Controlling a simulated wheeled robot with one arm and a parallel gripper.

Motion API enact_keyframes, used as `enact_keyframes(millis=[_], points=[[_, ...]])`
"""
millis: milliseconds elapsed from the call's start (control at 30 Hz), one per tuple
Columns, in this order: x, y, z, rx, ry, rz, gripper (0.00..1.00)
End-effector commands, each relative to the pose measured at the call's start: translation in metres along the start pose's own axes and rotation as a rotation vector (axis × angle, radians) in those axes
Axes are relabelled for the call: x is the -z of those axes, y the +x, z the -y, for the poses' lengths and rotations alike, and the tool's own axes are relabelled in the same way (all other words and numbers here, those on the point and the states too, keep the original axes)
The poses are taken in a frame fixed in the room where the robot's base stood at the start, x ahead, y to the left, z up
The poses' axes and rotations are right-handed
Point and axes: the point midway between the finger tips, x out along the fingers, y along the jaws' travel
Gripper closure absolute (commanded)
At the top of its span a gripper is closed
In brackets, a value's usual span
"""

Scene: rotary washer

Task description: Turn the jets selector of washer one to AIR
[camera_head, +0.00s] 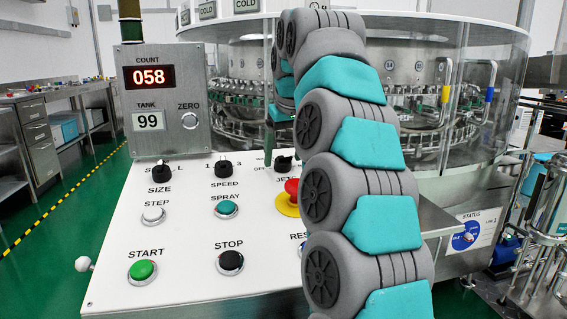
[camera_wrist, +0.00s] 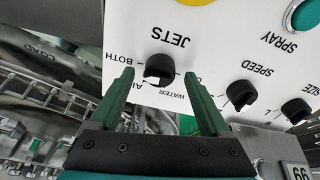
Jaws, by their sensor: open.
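The jets selector (camera_wrist: 158,70) is a black round knob on a white panel in the wrist view, which shows the panel upside down. The word JETS and the labels BOTH, WATER and part of AIR are printed around it. I cannot tell surely which label it points at. My gripper (camera_wrist: 159,74) is open, its two green fingers on either side of the knob in this view. I cannot tell whether they touch it. In the head view the knob (camera_head: 284,164) shows just left of my arm, which hides part of its labels.
The speed knob (camera_wrist: 241,94) and size knob (camera_wrist: 295,110) sit in the same row. A red emergency button (camera_head: 291,190) on a yellow collar is close to the jets selector. A counter box (camera_head: 166,100) stands at the panel's back left. The glass-walled washer (camera_head: 455,60) is behind.

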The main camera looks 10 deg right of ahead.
Motion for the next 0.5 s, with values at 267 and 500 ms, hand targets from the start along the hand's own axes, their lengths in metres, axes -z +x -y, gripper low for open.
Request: enact_keyframes(millis=[267,500], points=[[0.0013,0.0096,0.0000,-0.002,0.000,-0.004,0.20],[0.0011,0.0095,0.0000,-0.002,0.000,-0.004,0.32]])
